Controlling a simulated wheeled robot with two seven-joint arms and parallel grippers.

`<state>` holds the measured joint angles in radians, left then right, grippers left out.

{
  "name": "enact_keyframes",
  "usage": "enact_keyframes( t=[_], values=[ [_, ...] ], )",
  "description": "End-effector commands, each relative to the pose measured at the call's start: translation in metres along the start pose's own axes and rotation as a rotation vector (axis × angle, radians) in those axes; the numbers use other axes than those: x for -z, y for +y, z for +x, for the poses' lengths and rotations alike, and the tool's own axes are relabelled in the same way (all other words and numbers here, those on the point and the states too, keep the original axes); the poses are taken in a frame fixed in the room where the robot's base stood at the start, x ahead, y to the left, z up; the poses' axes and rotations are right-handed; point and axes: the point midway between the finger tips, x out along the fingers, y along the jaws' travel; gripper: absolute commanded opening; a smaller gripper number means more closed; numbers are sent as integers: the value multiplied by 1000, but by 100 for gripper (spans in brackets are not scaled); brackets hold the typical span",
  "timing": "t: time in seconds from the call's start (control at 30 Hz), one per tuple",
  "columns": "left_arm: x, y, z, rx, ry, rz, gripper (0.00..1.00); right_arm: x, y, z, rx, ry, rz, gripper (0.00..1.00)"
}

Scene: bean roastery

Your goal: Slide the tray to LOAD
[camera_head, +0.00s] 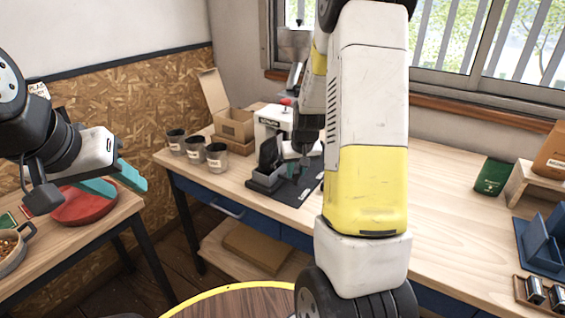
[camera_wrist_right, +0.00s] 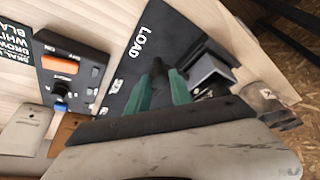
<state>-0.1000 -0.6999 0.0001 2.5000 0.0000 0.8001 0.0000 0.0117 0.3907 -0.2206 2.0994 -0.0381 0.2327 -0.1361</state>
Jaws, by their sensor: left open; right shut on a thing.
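The grey tray (camera_head: 265,179) sits on the black mat (camera_head: 312,184) in front of the white machine on the bench. In the right wrist view, the mat (camera_wrist_right: 140,62) has LOAD in white letters at one end, and the tray (camera_wrist_right: 212,76) shows beside the fingers. My right gripper (camera_head: 302,168), with teal fingers, is low over the mat at the tray's right side. It is shut on a dark part beside the tray (camera_wrist_right: 165,88), apparently its handle; the contact is partly hidden. My left gripper (camera_head: 130,184) is open and empty over the left table.
The white machine (camera_head: 272,121) stands behind the tray, with several dark cups (camera_head: 195,150) and a cardboard box (camera_head: 233,124) to the left. A panel with an orange switch (camera_wrist_right: 86,56) lies beside the mat. A red plate (camera_head: 84,205) is below my left gripper.

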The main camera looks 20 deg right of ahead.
Motion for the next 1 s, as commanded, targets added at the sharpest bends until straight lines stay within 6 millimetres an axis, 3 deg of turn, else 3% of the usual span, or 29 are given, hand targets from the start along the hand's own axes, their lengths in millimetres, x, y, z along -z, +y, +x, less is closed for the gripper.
enact_keyframes(
  t=[0.03,0.13,0.53,0.8,1.0],
  values=[
    [0,0,0,0,0,0,41,-4,-4,0,6,-12,-3,28],
    [0,0,0,0,0,0,41,-4,-4,0,6,-10,-3,48],
    [0,0,0,0,0,0,41,-1,-3,-7,4,-4,-2,48],
    [0,0,0,0,0,0,41,-1,-3,-52,5,-3,-3,48],
    [0,0,0,0,0,0,41,-2,-3,-74,4,-7,-3,48]
  ],
)
